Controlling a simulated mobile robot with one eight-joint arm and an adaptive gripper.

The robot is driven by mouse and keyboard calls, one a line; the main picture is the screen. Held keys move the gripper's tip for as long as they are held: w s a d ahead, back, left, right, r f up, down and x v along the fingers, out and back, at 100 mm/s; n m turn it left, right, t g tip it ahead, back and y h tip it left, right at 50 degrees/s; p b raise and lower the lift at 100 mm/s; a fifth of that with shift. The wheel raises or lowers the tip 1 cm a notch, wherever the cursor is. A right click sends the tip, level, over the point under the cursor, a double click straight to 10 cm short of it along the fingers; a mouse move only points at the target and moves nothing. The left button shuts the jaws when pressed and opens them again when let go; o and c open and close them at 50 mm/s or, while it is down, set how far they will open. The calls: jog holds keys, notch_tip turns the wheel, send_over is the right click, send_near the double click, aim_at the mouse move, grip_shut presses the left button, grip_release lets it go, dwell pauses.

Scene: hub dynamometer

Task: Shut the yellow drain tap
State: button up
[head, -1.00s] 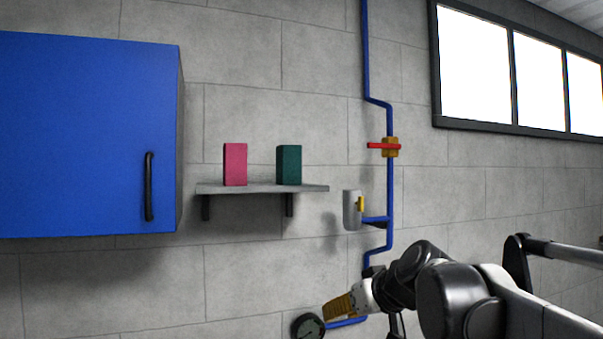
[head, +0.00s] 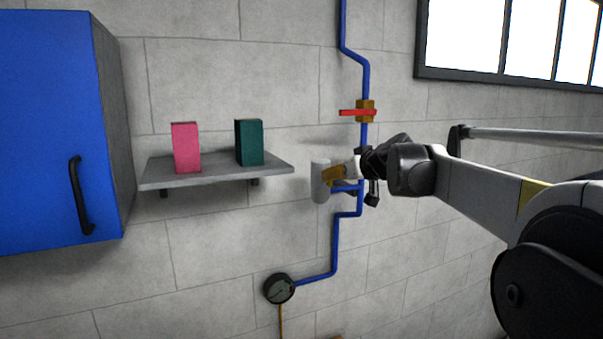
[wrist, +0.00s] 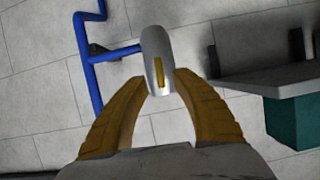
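The yellow drain tap (wrist: 159,73) is a small yellow lever on the face of a grey cylinder (wrist: 152,45). In the wrist view it lies roughly along the cylinder's length. My gripper (wrist: 162,78) is open, with its ochre fingertips on either side of the cylinder's near end and the lever between them. Whether the fingers touch anything I cannot tell. In the head view my gripper (head: 331,176) is at the right side of the grey cylinder (head: 319,182), and the yellow lever is hidden or merges with the fingers.
A blue pipe (head: 336,245) runs down the wall and branches to the cylinder. A red-handled valve (head: 358,112) is above, a gauge (head: 279,288) below. A shelf (head: 215,175) with a pink box (head: 186,148) and green box (head: 249,142) is left, beyond it a blue cabinet (head: 45,130).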

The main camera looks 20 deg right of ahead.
aim_at(330, 186)
jog(key=shift+p+x, duration=0.3)
jog(key=shift+x, duration=1.55)
grip_shut()
jog(key=shift+s, duration=0.1)
